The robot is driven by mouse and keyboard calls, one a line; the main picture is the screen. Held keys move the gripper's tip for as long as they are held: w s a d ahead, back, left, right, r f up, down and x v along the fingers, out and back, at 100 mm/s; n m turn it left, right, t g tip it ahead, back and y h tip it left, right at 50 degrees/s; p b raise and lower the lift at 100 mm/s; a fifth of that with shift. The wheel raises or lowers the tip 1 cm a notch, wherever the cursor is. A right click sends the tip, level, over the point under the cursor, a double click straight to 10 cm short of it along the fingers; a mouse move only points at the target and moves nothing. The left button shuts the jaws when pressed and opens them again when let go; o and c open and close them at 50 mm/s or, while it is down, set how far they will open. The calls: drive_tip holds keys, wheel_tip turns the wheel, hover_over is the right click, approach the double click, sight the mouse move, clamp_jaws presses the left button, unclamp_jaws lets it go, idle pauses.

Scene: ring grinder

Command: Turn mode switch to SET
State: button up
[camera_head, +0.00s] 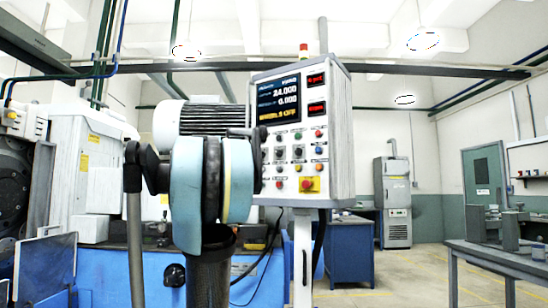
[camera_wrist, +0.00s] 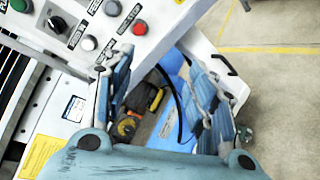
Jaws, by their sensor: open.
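The control panel (camera_head: 342,130) stands upright at the centre of the head view, with a lit display (camera_head: 279,100) above rows of buttons and switches. Two black selector switches (camera_head: 280,152) (camera_head: 298,151) show on its face; I cannot read which is the mode switch or its position. In the wrist view the panel (camera_wrist: 160,42) fills the top left, seen at a slant, with a black selector knob (camera_wrist: 57,25). My gripper (camera_wrist: 157,50) is open and empty, its fingers near the panel's lower edge, right of that knob. In the head view my arm hides most of the gripper.
Green (camera_wrist: 20,5), white (camera_wrist: 88,43) and red (camera_wrist: 139,27) buttons sit close to the knob. A red emergency button on yellow (camera_head: 310,184) is low on the panel. A blue cabinet (camera_head: 350,250) and a grey table (camera_head: 500,260) stand right; floor between is clear.

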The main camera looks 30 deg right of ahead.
drive_tip(key=w+d+r+n+t+h, duration=0.1)
drive_tip(key=w+d+r+n, duration=0.15)
drive_tip(key=r, duration=0.45)
drive_tip(key=w+d+r+n+h, duration=0.2)
drive_tip(key=w+r, duration=0.1)
drive_tip(key=r, duration=0.3)
approach(277, 153)
drive_tip(key=x, duration=0.8)
drive_tip(key=shift+d, duration=0.2)
drive_tip(key=c, duration=1)
drive_tip(key=shift+s+d, duration=0.1)
drive_tip(key=shift+c, duration=0.2)
